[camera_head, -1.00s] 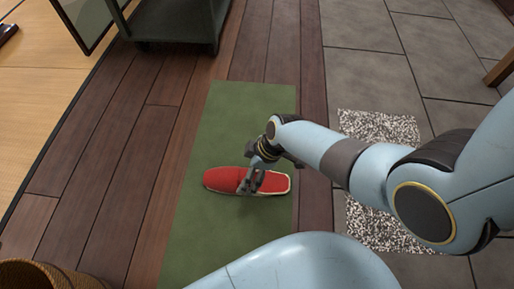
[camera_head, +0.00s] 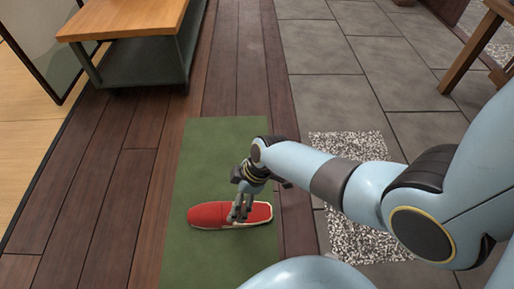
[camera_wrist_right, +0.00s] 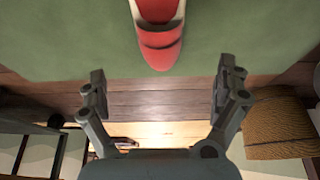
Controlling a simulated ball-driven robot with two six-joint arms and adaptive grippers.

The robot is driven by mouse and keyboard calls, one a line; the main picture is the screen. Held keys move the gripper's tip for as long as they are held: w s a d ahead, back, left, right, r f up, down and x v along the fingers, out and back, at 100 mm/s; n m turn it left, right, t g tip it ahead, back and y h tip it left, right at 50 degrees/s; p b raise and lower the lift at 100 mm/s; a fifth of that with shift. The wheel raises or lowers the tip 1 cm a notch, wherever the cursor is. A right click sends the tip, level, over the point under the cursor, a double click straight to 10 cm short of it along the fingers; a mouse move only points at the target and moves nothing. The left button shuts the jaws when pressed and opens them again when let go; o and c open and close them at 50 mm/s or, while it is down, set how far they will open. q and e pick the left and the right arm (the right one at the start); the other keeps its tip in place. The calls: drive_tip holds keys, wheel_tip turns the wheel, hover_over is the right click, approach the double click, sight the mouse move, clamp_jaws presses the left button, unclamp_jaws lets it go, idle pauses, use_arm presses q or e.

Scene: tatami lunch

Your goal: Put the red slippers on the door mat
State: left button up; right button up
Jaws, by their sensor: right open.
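A red slipper shape (camera_head: 210,215) with a pale edge lies across the green mat (camera_head: 205,150) in the head view. I cannot tell whether it is one slipper or a pair. My right gripper (camera_head: 240,211) is over its right half, fingers pointing down. In the right wrist view my right gripper (camera_wrist_right: 160,88) is open with nothing between its fingers, and the red slipper (camera_wrist_right: 160,42) shows beyond the tips at the top, cut off by the frame. A speckled grey mat (camera_head: 348,145) lies to the right on stone tiles, partly hidden by my arm. My left gripper is not in view.
A low wooden-topped cabinet (camera_head: 125,20) stands at the back left. Dark floorboards (camera_head: 110,190) run left of the green mat, and grey tiles (camera_head: 320,80) lie open at the back right. A wooden leg (camera_head: 465,60) stands far right. A woven basket (camera_wrist_right: 280,125) shows in the wrist view.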

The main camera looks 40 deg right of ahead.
drive_tip(key=s+d+r+m+t+h, duration=0.3)
drive_tip(key=s+d+r+m+t, duration=0.35)
drive_tip(key=s+r, duration=0.7)
wheel_tip(320, 180, up, 10)
drive_tip(key=s+d+m, duration=0.2)
drive_tip(key=m, duration=0.1)
drive_tip(key=shift+s+m, duration=0.2)
drive_tip(key=shift+m, duration=0.15)
drive_tip(key=shift+t, duration=0.25)
